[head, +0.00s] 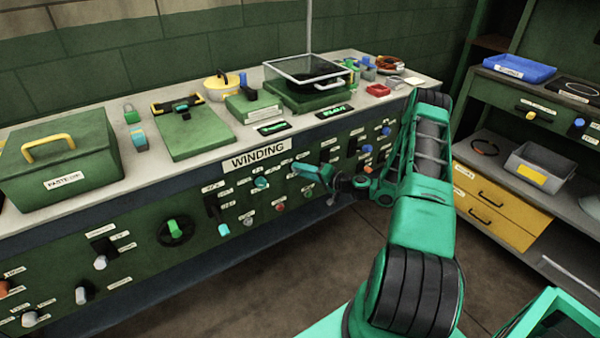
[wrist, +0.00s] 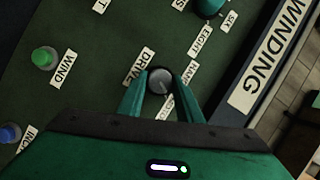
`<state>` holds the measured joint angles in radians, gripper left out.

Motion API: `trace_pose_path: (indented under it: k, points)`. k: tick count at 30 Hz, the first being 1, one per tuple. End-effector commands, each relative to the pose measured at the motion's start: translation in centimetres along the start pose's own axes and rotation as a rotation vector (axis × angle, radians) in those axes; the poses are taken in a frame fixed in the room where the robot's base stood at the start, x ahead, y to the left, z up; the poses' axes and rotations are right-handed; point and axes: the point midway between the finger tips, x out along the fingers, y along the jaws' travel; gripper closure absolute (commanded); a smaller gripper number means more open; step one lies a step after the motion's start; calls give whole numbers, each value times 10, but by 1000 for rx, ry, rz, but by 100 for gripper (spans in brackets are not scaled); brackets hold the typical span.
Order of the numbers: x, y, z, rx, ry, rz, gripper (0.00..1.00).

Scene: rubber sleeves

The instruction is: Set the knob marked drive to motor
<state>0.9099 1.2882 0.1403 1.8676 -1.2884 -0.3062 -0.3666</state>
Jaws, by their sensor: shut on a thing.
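The drive knob (wrist: 160,80) is a round grey-black knob with a pale mark on its face, beside the DRIVE label (wrist: 139,66) in the wrist view. My gripper (wrist: 160,92) is shut on it, one green finger on each side. A label that seems to read HAND (wrist: 191,74) is right of the knob. Another label (wrist: 168,106) below it is partly covered by a finger and I cannot read it. I cannot tell exactly which label the mark points at. In the head view my gripper (head: 303,171) is at the panel front and hides the knob.
The WINDING sign (head: 257,154) is on the panel's upper edge. A teal knob (head: 262,182) is left of my gripper. In the wrist view a green button (wrist: 43,57) by WIND and a blue button (wrist: 9,133) are at the left. The floor before the panel is clear.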

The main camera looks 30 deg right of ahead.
Motion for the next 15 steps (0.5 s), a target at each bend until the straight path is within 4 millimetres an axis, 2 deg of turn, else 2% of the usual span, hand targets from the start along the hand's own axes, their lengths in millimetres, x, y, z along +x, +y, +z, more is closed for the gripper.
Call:
trace_pose_path:
  k: [1, 15]
  points:
    - [-3, 5, 1, 19, 0, 1, 90]
    - [-2, 6, 2, 86, -2, -24, 90]
